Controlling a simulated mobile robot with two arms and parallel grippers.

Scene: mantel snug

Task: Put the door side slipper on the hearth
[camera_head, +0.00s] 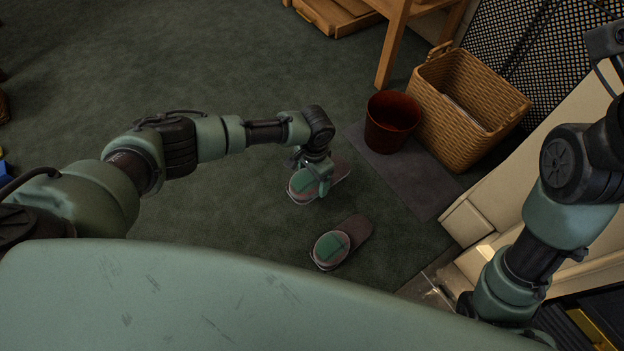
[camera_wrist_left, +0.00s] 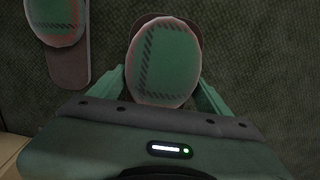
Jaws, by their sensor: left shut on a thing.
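Two green-topped slippers with dark soles are in the head view. My left gripper (camera_head: 312,187) is shut on the farther slipper (camera_head: 301,184), gripping it across its sides. In the left wrist view this slipper (camera_wrist_left: 160,62) sits between the two green fingers (camera_wrist_left: 165,92). Whether it touches the floor or hangs just above it, I cannot tell. The other slipper (camera_head: 331,248) lies on the carpet nearer to me; it also shows in the left wrist view (camera_wrist_left: 58,18). My right gripper is outside the view; only its arm shows.
Cream stonework (camera_head: 480,212) runs along the right, with a paler floor patch (camera_head: 428,290) below. Open green carpet (camera_head: 250,70) lies left and behind.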

